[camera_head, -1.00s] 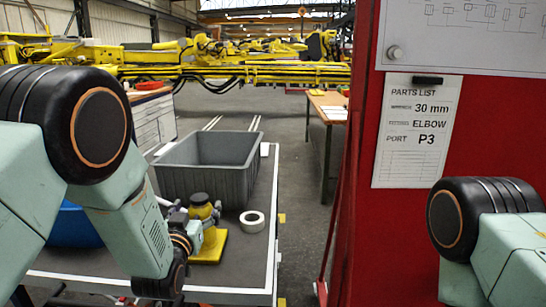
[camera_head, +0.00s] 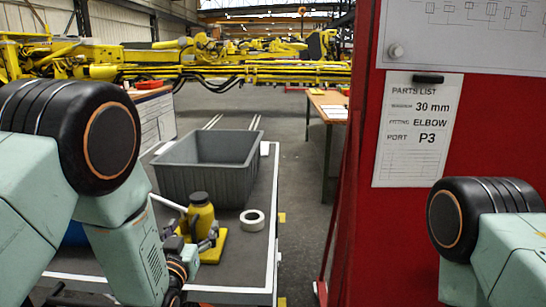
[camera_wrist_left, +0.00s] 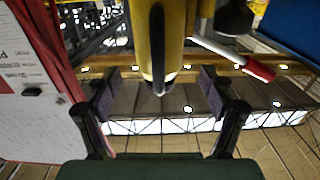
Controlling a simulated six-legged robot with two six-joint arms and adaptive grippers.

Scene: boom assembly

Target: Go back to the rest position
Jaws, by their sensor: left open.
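My left gripper (camera_wrist_left: 158,108) is open in the left wrist view, one finger on each side of the picture, with no object shut between them. A yellow bottle jack (camera_wrist_left: 154,40) stands beyond and between the fingers, with a white, red-ended handle (camera_wrist_left: 232,56) to its right. In the head view the jack (camera_head: 201,214) stands upright on its yellow base on the grey table. My left gripper (camera_head: 200,243) is low in front of it, partly hidden by my wrist; whether it touches the jack is unclear. My right gripper is out of view.
A grey bin (camera_head: 211,170) stands behind the jack, and a white tape roll (camera_head: 252,220) lies to its right. A blue container (camera_head: 75,234) is mostly hidden by my left arm. A red panel (camera_head: 400,230) with a parts list (camera_head: 418,130) rises at the right.

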